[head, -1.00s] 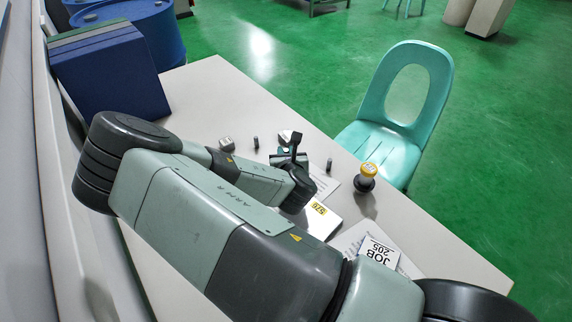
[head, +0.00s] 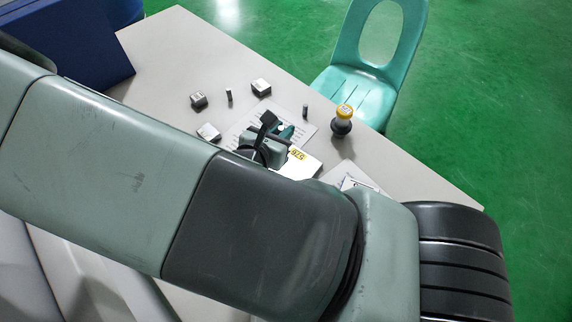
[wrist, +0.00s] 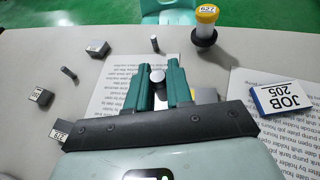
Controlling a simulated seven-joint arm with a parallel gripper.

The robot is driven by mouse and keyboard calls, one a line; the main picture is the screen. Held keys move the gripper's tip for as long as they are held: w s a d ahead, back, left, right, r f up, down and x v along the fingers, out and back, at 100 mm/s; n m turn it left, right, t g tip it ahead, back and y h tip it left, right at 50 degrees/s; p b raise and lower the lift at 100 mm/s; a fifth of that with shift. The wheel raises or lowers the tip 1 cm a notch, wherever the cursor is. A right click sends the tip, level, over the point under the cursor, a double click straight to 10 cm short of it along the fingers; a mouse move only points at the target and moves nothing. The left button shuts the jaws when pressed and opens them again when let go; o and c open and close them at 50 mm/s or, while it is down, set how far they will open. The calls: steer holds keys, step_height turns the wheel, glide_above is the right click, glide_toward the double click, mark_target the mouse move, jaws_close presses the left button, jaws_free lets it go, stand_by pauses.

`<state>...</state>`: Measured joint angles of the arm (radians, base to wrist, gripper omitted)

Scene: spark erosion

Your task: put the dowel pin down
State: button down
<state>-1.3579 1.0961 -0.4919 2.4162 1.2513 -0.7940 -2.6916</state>
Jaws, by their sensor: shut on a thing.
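My gripper (wrist: 160,82) is shut on a grey dowel pin (wrist: 157,77), which stands upright between the teal fingers in the wrist view. In the head view my gripper (head: 284,131) is over a printed sheet (head: 235,131) on the table; only a pale spot of the pin shows there. I cannot tell whether its lower end touches the sheet. Two other small pins stand on the table: one at the left (head: 229,95), also in the wrist view (wrist: 68,72), and one farther right (head: 305,110), also in the wrist view (wrist: 155,44).
Metal blocks stand at the left (head: 198,100), beyond the sheet (head: 261,88) and near my arm (head: 208,132). A yellow-topped, dark-based object (head: 342,121) stands at the right. A JOB 205 block (wrist: 279,97) lies on paper at right. A teal chair (head: 362,90) is beyond the table edge.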

steer(key=f, duration=1)
steer(key=shift+s, duration=0.2)
steer(key=shift+d+f, duration=0.1)
steer(key=c, duration=1)
jaws_free()
